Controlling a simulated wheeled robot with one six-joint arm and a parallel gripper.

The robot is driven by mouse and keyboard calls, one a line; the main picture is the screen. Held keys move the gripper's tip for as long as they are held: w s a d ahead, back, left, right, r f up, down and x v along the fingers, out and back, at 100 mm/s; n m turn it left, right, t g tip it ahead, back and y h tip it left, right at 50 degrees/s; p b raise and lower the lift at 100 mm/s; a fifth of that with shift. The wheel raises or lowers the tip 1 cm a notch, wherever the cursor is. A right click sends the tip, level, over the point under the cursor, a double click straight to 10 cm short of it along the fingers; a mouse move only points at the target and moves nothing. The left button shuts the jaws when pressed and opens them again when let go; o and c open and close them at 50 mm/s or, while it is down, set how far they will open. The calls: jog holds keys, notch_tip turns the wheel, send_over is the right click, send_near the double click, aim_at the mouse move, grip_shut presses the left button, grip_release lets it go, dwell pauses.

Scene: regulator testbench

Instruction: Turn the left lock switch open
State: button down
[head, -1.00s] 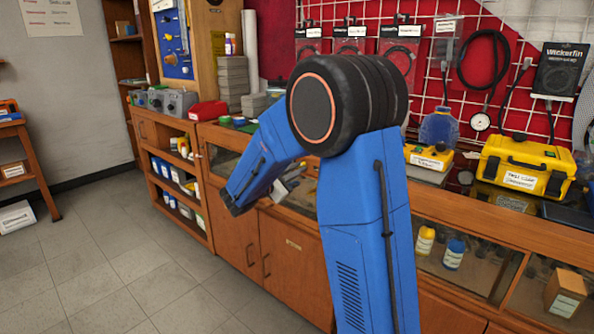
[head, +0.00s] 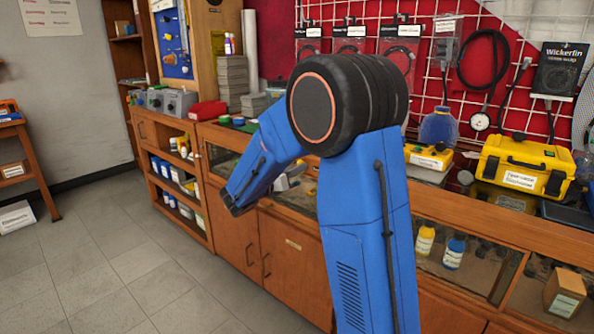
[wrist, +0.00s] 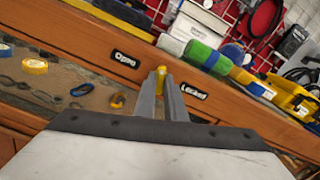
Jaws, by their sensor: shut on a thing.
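In the wrist view, the lock switch is a small yellow piece (wrist: 161,72) on the wooden front of the display counter. It sits between a black "Open" label (wrist: 124,59) on the left and a black "Locked" label (wrist: 193,91) on the right. My gripper (wrist: 161,84) is shut on the switch; its two grey fingers converge there and hide most of it. The exact angle of the switch cannot be told. In the head view my blue arm hides the switch and most of my gripper.
The glass-fronted counter holds small rings and rolls, among them a yellow roll (wrist: 35,66). A green roll (wrist: 200,54) lies on the counter top. In the head view a yellow case (head: 524,166) stands on the right. The tiled floor (head: 110,270) at left is clear.

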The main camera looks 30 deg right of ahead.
jog(key=n, duration=0.5)
jog(key=shift+n, duration=0.3)
dwell(0.4)
jog(key=c, duration=1.8)
grip_release()
jog(key=v, duration=1.7)
jog(key=shift+s+a, duration=0.1)
jog(key=shift+a, duration=0.15)
